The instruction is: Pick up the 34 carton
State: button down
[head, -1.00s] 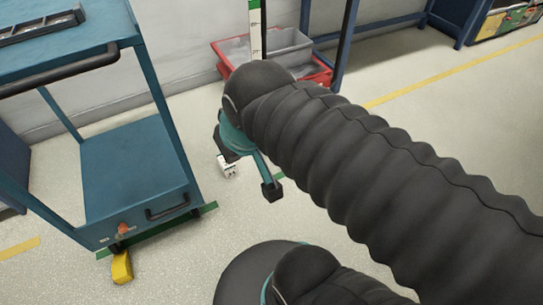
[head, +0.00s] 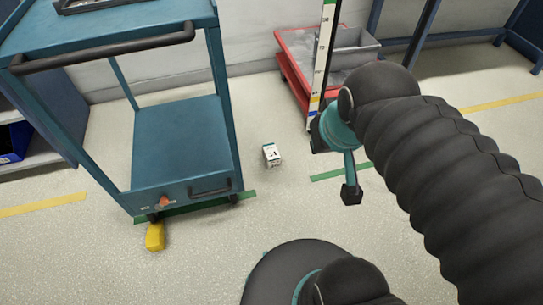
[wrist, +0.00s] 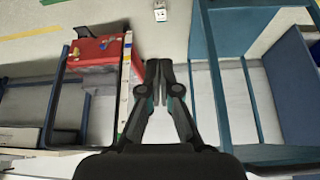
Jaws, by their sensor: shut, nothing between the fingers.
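The 34 carton (head: 271,155) is a small white box with a dark 34 and a green mark on its top. It stands on the floor to the right of the blue cart in the head view. In the wrist view the carton (wrist: 160,12) is at the top edge, beyond my fingertips. My gripper (wrist: 158,64) is shut and empty, well apart from the carton. In the head view my wrist is to the right of the carton, and my fingers cannot be made out clearly.
A blue two-shelf cart (head: 180,140) stands left of the carton, with a yellow block (head: 155,237) by its wheel. A red bin (head: 294,80) and an upright measuring post (head: 322,50) stand behind and right. The floor around the carton is clear.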

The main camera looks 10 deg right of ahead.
aim_at(270, 155)
jog(key=z, duration=3.2)
jog(key=k, duration=1.35)
jog(key=u, duration=2.15)
jog(key=i, duration=0.5)
jog(key=u, duration=0.1)
